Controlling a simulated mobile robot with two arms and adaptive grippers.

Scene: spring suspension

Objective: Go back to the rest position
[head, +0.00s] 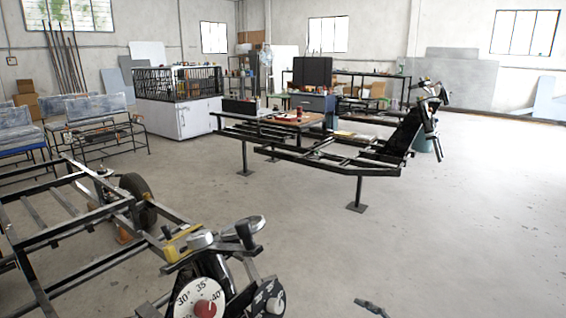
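A small dark jointed piece (372,307) shows at the bottom edge, right of centre. It looks like the tip of my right gripper (368,304), but too little shows to tell whether it is open or shut. I see nothing held by it. My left gripper is not in view.
A black vehicle frame (40,238) with a wheel (138,200) and a numbered dial (200,300) fills the near left. A second frame (330,165) stands mid-floor. Benches (85,125) and a white cabinet (180,117) stand behind. The floor at right (480,220) is clear.

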